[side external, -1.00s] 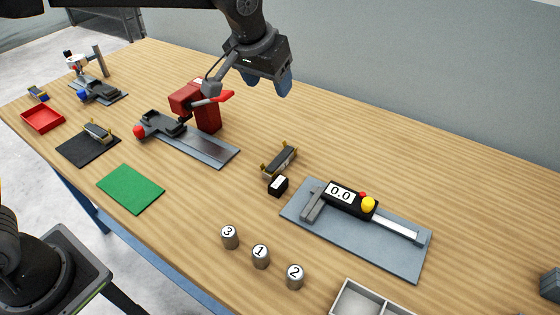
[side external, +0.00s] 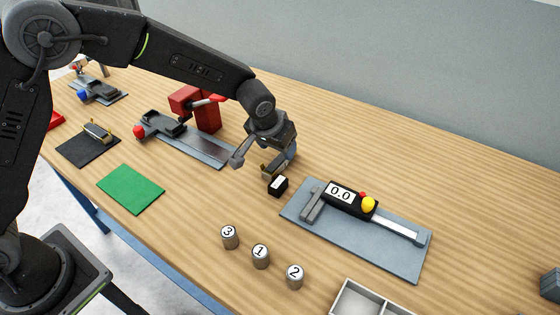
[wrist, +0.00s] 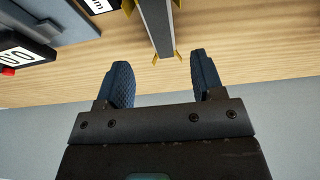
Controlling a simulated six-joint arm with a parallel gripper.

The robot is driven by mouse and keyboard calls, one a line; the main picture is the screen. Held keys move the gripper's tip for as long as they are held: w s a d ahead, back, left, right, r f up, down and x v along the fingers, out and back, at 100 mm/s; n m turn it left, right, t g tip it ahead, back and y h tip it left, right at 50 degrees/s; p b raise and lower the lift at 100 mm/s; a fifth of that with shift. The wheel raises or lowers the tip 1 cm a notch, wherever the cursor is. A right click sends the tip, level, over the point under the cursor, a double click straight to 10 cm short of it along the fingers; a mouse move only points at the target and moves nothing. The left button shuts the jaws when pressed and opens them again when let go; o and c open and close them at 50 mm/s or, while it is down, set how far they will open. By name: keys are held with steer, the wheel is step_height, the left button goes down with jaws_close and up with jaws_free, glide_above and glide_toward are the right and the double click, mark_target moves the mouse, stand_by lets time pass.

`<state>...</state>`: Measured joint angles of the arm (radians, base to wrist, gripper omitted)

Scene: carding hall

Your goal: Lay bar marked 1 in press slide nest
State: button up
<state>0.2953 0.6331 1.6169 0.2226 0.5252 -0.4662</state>
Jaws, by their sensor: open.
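A grey bar (wrist: 155,28) rests in a yellow-ended cradle (side external: 267,170) mid-table, largely hidden by my gripper in the side view. A black block with a white label (side external: 278,185) stands beside it; I cannot read its mark. My gripper (side external: 286,160) is open over the bar. In the wrist view its blue fingers (wrist: 160,60) are spread, empty, at either side of the bar's near end. The red press (side external: 207,112) stands to the left. Its grey slide plate (side external: 208,150) carries a dark nest-like fixture (side external: 160,124) with a red knob.
Metal cylinders marked 3 (side external: 229,238), 1 (side external: 260,257) and 2 (side external: 295,277) stand in front. A caliper gauge reading 0.0 (side external: 340,194) sits on a grey plate. A green mat (side external: 130,189), a black mat (side external: 77,151) with another cradle, and a pale tray (side external: 347,299) are nearby.

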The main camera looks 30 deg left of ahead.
mark_target(280, 158)
steer(key=shift+s+x, duration=0.15)
steer(key=shift+x, duration=1.2)
steer(key=shift+s+x, duration=0.2)
steer(key=shift+x, duration=1.1)
steer(key=shift+a+f, duration=0.15)
steer(key=shift+c, duration=0.3)
jaws_close()
